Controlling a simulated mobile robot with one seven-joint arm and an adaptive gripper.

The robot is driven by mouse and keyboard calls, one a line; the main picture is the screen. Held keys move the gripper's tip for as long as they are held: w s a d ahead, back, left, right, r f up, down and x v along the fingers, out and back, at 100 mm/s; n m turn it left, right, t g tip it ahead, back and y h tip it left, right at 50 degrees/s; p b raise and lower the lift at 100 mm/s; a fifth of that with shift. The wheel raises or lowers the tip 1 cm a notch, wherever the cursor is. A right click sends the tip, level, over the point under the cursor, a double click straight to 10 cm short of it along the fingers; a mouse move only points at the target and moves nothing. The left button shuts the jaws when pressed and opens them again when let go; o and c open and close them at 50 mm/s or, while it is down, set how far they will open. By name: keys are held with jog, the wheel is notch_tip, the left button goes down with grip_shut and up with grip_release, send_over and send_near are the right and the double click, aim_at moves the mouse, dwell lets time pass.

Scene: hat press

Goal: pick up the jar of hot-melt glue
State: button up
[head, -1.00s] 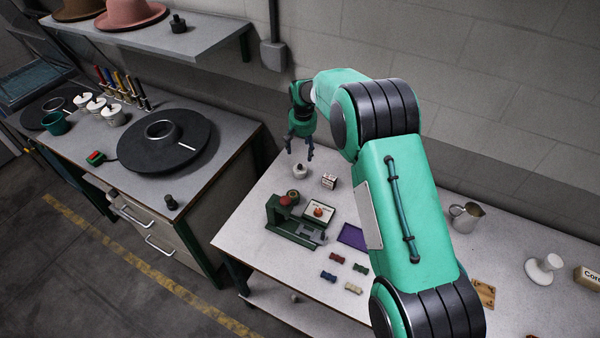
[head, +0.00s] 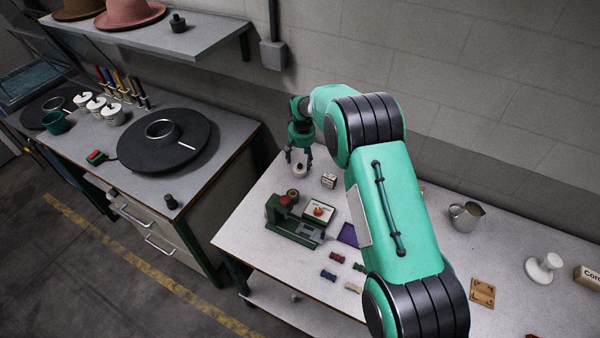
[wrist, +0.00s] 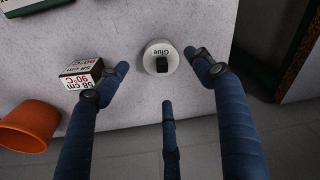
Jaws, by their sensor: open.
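The jar of glue (wrist: 158,52) is a small white round jar with a dark knob on its lid and the word "Glue" on top. In the wrist view it stands at the top middle, between the tips of my open fingers (wrist: 165,75), nearer the right finger. In the head view the jar (head: 300,170) stands on the table near its back left corner, partly hidden by my fingers. My gripper (head: 299,155) is open, pointing down over the jar and empty. I cannot tell whether a finger touches the jar.
A small white box with printed labels (wrist: 82,74) stands left of the jar, close to my left finger. A terracotta pot (wrist: 28,127) shows at the left. A green press (head: 292,222) stands in front of the jar on the table (head: 245,235).

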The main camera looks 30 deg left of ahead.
aim_at(300, 164)
jog(key=shift+w+f, duration=0.1)
jog(key=shift+f, duration=0.9)
jog(key=shift+f, duration=0.1)
jog(key=shift+a+f, duration=0.2)
jog(key=shift+f, duration=1.05)
jog(key=shift+a+f, duration=0.15)
jog(key=shift+f, duration=1.1)
jog(key=shift+c, duration=0.3)
jog(key=shift+w, duration=0.1)
jog(key=c, duration=1.4)
